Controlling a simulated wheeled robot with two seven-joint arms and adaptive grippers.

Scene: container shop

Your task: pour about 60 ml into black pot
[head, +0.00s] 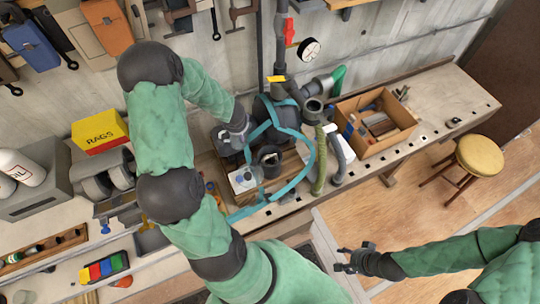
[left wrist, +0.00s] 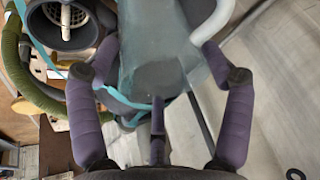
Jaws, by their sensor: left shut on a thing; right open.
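My left gripper (head: 238,142) reaches over the cluttered middle of the workbench. In the left wrist view its purple fingers (left wrist: 158,85) are closed around a translucent grey-teal vessel (left wrist: 150,55). How much liquid it holds I cannot tell. A black round pot (head: 268,154) stands just right of and below this gripper in the head view. In the left wrist view a dark round opening with a slotted, light piece inside, likely the same pot (left wrist: 82,38), is at the upper left, beside the vessel. My right gripper (head: 352,260) is open and empty, low in front of the bench.
Teal straps (head: 310,160) and green and grey hoses (head: 320,165) crowd around the pot. Pipes with a red valve (head: 289,31) rise behind. An open wooden box (head: 376,145) stands to the right, a yellow rags box (head: 98,130) to the left. A stool (head: 478,156) is at the far right.

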